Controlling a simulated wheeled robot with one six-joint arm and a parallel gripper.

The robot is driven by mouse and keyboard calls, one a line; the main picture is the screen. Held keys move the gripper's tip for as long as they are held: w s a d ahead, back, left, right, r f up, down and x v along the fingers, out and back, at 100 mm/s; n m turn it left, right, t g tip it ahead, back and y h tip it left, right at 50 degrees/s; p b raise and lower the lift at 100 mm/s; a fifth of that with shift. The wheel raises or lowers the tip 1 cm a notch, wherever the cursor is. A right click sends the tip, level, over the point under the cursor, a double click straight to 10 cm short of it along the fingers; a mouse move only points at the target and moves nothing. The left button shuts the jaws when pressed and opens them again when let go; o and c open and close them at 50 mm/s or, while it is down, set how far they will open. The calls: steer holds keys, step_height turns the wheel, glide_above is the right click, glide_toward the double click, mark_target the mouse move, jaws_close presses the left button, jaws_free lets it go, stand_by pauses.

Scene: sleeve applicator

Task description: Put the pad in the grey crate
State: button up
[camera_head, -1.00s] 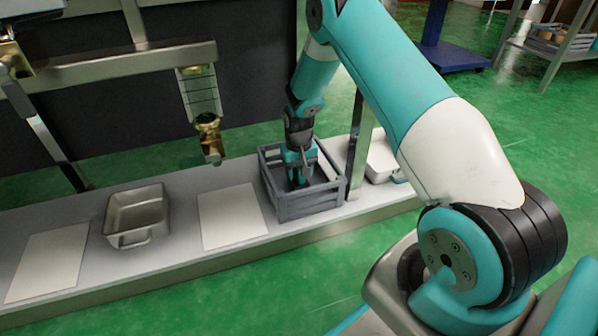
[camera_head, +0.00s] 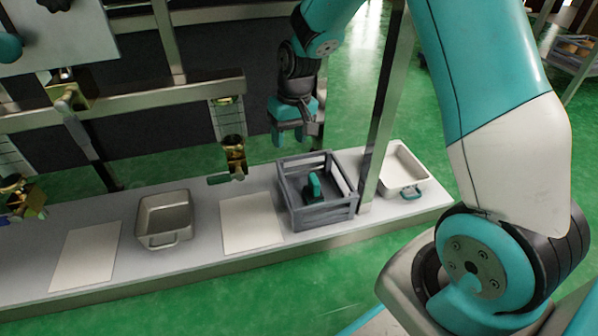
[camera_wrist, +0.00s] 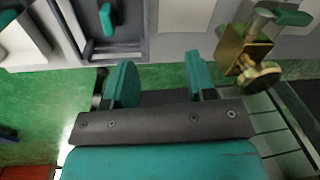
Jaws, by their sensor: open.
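The pad (camera_head: 315,187), a dark piece with a teal grip, rests inside the grey crate (camera_head: 326,215) on the bench in the head view. In the wrist view, the pad's teal grip (camera_wrist: 107,19) shows inside the crate (camera_wrist: 125,49) at the top left. My gripper (camera_head: 291,141) is open and empty, above and behind the crate, clear of the pad. Its two teal fingers stand apart in the wrist view (camera_wrist: 162,83). The pad's underside is hidden.
A metal post (camera_head: 384,120) stands just right of the crate, with a white tray (camera_head: 405,169) beyond it. A white mat (camera_head: 250,223) and a metal pan (camera_head: 163,220) lie left. A brass fixture (camera_head: 234,157) hangs behind the mat. Green floor lies in front.

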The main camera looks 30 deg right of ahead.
steer(key=s+a+r+n+y, duration=0.1)
steer(key=s+a+r+n, duration=0.2)
steer(key=s+a+r, duration=0.55)
steer(key=s+a+r+n+y, duration=0.1)
steer(key=s+a+r+n, duration=0.1)
steer(key=s, duration=0.7)
steer(key=s+a+r+n+y, duration=0.1)
steer(key=s+a+r, duration=0.3)
steer(key=s, duration=0.5)
steer(key=shift+r+n+g, duration=0.3)
steer(key=shift+r+n, duration=0.15)
steer(key=shift+n, duration=0.25)
